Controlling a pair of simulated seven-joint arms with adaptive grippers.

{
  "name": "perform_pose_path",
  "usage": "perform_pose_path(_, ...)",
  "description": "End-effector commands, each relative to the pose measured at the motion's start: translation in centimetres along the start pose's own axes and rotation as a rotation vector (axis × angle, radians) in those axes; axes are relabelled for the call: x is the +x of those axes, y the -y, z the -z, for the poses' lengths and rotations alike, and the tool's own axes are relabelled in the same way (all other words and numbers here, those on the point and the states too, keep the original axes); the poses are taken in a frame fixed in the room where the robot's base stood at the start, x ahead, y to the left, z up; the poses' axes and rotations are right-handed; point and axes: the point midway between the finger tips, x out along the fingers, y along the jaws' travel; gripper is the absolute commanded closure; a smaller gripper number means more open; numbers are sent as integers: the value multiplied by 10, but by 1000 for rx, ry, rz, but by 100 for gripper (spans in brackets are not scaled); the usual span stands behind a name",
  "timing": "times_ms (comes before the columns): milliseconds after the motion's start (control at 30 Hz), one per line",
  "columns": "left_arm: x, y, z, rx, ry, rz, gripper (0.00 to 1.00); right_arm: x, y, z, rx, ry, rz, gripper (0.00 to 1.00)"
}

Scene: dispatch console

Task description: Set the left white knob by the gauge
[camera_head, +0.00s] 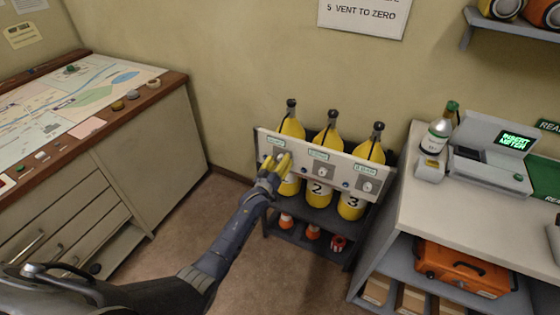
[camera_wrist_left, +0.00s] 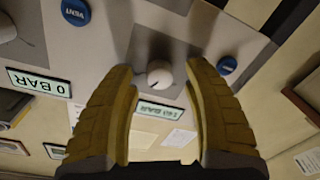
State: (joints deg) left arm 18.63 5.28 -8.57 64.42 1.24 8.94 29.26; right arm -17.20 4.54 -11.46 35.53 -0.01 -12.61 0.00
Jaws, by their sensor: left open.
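A pale panel (camera_head: 345,174) is mounted across three yellow cylinders and carries a row of white knobs with small displays. In the head view my left gripper (camera_head: 277,161) is at the panel's left end and hides the left knob. In the left wrist view, which looks upside down, the left white knob (camera_wrist_left: 160,74) has a dark pointer mark and sits between the open yellow fingers (camera_wrist_left: 160,69). I see no clear finger contact with it. Its green-lit gauge display (camera_wrist_left: 161,109) is partly covered by a finger, and its reading is unclear. My right gripper is out of view.
The middle knob (camera_head: 322,171) and right knob (camera_head: 367,186) are on the same panel. A blue button (camera_wrist_left: 226,65) is close beside the fingers; another marked VENT (camera_wrist_left: 75,12) is farther left. A counter (camera_head: 416,192) stands right; a map desk (camera_head: 150,130) stands left.

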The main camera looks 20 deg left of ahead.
Motion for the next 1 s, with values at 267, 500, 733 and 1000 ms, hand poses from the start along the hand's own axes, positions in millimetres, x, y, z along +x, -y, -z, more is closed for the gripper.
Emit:
perform_pose_path(267,4,0,0,0,1,0,51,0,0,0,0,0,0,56)
perform_pose_path(500,4,0,0,0,0,0,58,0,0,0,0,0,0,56)
perform_pose_path(733,4,0,0,0,0,0,84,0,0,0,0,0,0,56)
perform_pose_path(1000,4,0,0,0,0,0,100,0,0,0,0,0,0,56)
